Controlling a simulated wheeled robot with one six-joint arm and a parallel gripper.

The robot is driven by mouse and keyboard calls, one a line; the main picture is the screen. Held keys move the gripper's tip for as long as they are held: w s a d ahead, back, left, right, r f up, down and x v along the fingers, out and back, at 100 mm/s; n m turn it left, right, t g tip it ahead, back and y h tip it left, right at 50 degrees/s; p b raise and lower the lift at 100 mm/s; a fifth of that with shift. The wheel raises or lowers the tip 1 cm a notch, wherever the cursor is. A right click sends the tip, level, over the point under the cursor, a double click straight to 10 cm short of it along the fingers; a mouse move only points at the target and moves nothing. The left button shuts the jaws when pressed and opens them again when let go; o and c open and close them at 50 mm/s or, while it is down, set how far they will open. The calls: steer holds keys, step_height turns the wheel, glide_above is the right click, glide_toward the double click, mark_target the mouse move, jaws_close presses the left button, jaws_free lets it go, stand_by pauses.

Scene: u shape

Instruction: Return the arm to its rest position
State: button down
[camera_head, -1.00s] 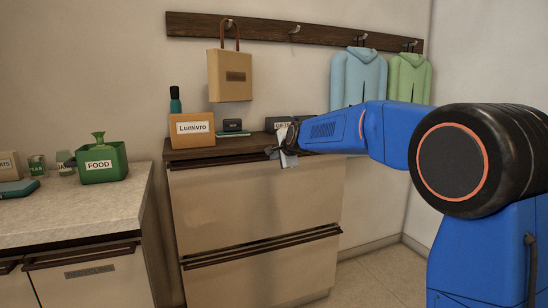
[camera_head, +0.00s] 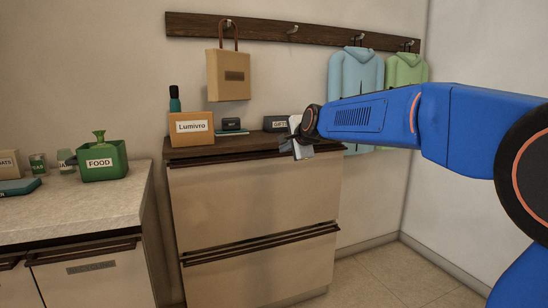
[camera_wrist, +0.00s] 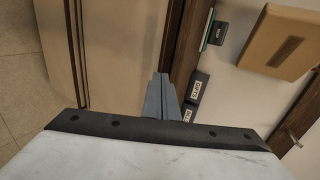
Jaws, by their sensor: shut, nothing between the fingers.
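My arm is blue and reaches in from the right of the head view, with its end in front of the top right part of the drawer cabinet (camera_head: 255,205). My gripper (camera_head: 298,150) points down and to the left near the cabinet's top edge. In the wrist view the grey fingers of my gripper (camera_wrist: 161,78) are together with nothing between them. The arm's links hide part of the wall and the hanging hoodies.
On the cabinet top stand a Lumivro box (camera_head: 191,130), a small dark box (camera_head: 231,124) and a dark labelled box (camera_head: 277,123). A bag (camera_head: 229,76) and hoodies (camera_head: 355,75) hang above. A green FOOD bin (camera_head: 102,161) stands on the left counter (camera_head: 75,208).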

steer(key=s+d+f+n+g+h, duration=0.1)
steer(key=s+d+f+n, duration=0.4)
steer(key=s, duration=1.2)
steer(key=s+d+f+n+g+h, duration=0.1)
steer(key=s+d+f+n+g, duration=0.3)
steer(key=s+f, duration=0.8)
steer(key=s+d+f+n+g+h, duration=0.1)
steer(key=s+d+f+n, duration=0.4)
steer(key=s, duration=1.6)
step_height(320, 180, down, 4)
steer(key=shift+s+d+f+n+g, duration=0.1)
steer(key=shift+s+d+n+g, duration=0.25)
steer(key=shift+d+g, duration=0.6)
steer(key=shift+d+t, duration=0.25)
